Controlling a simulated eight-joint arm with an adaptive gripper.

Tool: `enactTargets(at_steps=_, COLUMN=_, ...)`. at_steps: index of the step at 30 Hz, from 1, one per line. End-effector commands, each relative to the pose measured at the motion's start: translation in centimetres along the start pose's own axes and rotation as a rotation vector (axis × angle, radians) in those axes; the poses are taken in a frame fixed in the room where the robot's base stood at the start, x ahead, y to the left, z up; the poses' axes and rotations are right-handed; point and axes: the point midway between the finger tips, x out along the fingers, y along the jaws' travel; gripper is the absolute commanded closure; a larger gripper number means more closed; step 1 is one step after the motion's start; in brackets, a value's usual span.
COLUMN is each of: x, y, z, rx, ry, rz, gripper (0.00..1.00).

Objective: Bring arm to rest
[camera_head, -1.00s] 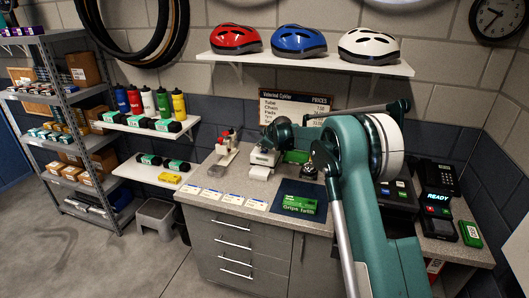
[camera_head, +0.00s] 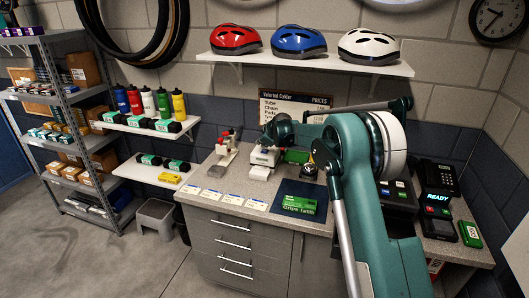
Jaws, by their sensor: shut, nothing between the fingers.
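My teal arm (camera_head: 362,200) rises from the lower right and bends at an elbow with a white disc. Its upper section reaches left over the counter to a dark teal wrist end (camera_head: 279,130), in front of the price board. My gripper is small and dark against the clutter at that end; it is shut, with nothing seen held. Its fingertips cannot be made out clearly. Below this end are a white device (camera_head: 264,157) and a red-and-white device (camera_head: 226,144) on the counter.
A helmet shelf (camera_head: 300,59) hangs above the arm. A shelving rack (camera_head: 69,135) stands at left; the floor before it is open.

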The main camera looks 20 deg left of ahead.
Motion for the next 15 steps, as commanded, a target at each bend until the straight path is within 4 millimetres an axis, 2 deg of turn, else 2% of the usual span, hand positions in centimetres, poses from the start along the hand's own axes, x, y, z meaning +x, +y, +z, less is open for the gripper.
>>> enactTargets(at_steps=15, x=-2.5, y=1.9, z=-1.9, rx=0.0, ry=0.0, rz=0.0, gripper=1.0)
